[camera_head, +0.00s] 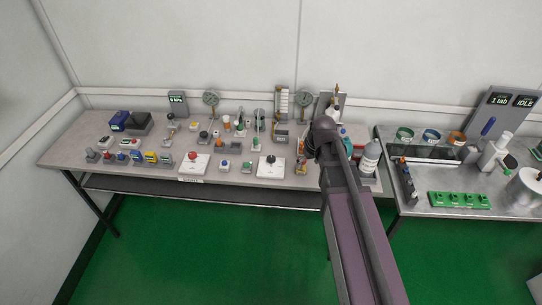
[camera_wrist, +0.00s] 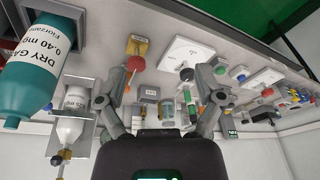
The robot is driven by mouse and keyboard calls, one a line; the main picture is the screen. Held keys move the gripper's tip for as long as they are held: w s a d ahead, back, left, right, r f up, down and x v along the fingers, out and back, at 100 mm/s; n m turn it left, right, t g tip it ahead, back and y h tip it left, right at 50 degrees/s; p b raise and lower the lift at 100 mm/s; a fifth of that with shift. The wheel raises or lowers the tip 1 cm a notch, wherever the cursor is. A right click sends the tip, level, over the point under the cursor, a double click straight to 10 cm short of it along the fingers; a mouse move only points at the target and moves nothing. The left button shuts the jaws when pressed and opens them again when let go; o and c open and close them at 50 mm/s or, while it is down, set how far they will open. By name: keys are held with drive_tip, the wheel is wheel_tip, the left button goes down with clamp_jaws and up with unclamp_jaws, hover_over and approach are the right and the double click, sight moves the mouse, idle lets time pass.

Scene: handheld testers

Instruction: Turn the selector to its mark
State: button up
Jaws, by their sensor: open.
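Two white dial plates stand on the left bench; I cannot tell which is the selector. One plate (camera_head: 262,171) has a black knob (camera_head: 271,159); in the wrist view this plate (camera_wrist: 190,52) and its black knob (camera_wrist: 187,74) appear beyond my fingers. The other plate (camera_head: 188,168) has a red knob (camera_head: 193,156), seen farther right in the wrist view (camera_wrist: 268,92). The marks are too small to read. My gripper (camera_wrist: 162,80) is open and empty, with the black knob apart from both fingers. In the head view my arm hides the gripper.
A teal gas cylinder (camera_wrist: 42,70) and a white bottle (camera_wrist: 70,126) are close on the left in the wrist view. A red-ball lever (camera_wrist: 134,63) stands by my left finger. Small buttons and switches crowd the bench (camera_head: 70,155). A second bench (camera_head: 415,208) stands right.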

sight(272, 158)
drive_tip(key=w+a+r+n+t+y, duration=0.1)
drive_tip(key=w+a+r+n, duration=0.1)
drive_tip(key=w+a, duration=0.6)
drive_tip(key=shift+w+a+n+y+p, duration=0.25)
drive_tip(key=shift+a+n+y+p, duration=0.1)
drive_tip(key=shift+a+n, duration=0.45)
drive_tip(key=shift+d+f, duration=0.15)
drive_tip(key=b+x, duration=1.2)
drive_tip(key=x, duration=0.1)
drive_tip(key=shift+w+f+b, duration=0.25)
drive_tip(key=shift+w+b, duration=0.05)
drive_tip(key=shift+b, duration=0.1)
